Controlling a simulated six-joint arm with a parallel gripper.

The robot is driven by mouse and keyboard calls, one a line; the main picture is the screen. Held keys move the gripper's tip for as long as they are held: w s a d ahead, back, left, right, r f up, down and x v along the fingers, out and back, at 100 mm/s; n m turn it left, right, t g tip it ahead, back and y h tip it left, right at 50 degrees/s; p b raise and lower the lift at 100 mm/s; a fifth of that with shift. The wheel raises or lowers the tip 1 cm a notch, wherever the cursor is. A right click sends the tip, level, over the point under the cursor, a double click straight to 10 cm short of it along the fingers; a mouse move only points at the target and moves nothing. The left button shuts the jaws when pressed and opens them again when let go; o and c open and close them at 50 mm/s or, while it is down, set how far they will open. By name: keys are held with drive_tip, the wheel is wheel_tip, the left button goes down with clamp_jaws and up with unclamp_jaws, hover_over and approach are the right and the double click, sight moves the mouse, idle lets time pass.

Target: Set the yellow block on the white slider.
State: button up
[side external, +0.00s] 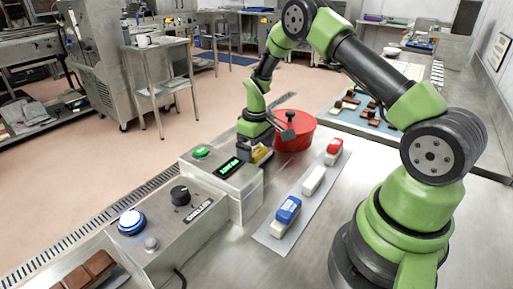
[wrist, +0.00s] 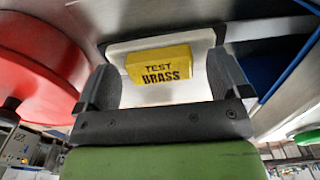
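The yellow block (wrist: 158,66), lettered "TEST BRASS", lies ahead of my gripper on a pale surface in the wrist view. In the side view the yellow block (side external: 262,155) shows partly behind my gripper (side external: 256,152), at the far end of the metal box with the display. In the wrist view my gripper (wrist: 165,82) has its two fingers apart, one on each side of the block, with a visible gap at the right finger. The white slider (side external: 313,180) sits on a grey strip between a blue-and-white one and a red-and-white one.
A red round container (side external: 294,131) stands close beside my gripper. The blue-and-white slider (side external: 286,215) and red-and-white slider (side external: 334,151) share the grey strip (side external: 270,238). A metal box with a green button (side external: 202,152) and a control box with a blue button (side external: 132,220) stand left.

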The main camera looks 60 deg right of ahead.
drive_tip(key=s+a+r+m+t, duration=0.1)
drive_tip(key=s+a+r, duration=0.15)
drive_tip(key=r, duration=0.55)
drive_tip(key=s+a+r+t, duration=0.1)
drive_tip(key=s+a+r, duration=0.15)
drive_tip(key=r, duration=0.55)
drive_tip(key=s+a+r+m+t, duration=0.1)
drive_tip(key=s+a+r, duration=0.15)
drive_tip(key=r, duration=0.55)
drive_tip(key=s+a+r+m+t+y, duration=0.1)
drive_tip(key=s+a+t, duration=0.1)
drive_tip(key=s, duration=0.4)
drive_tip(key=s+a+r+m+t+y, duration=0.1)
drive_tip(key=s+a+r+t, duration=0.1)
drive_tip(key=s+a, duration=0.3)
drive_tip(key=shift+s+a, duration=0.15)
drive_tip(key=shift+s, duration=1.05)
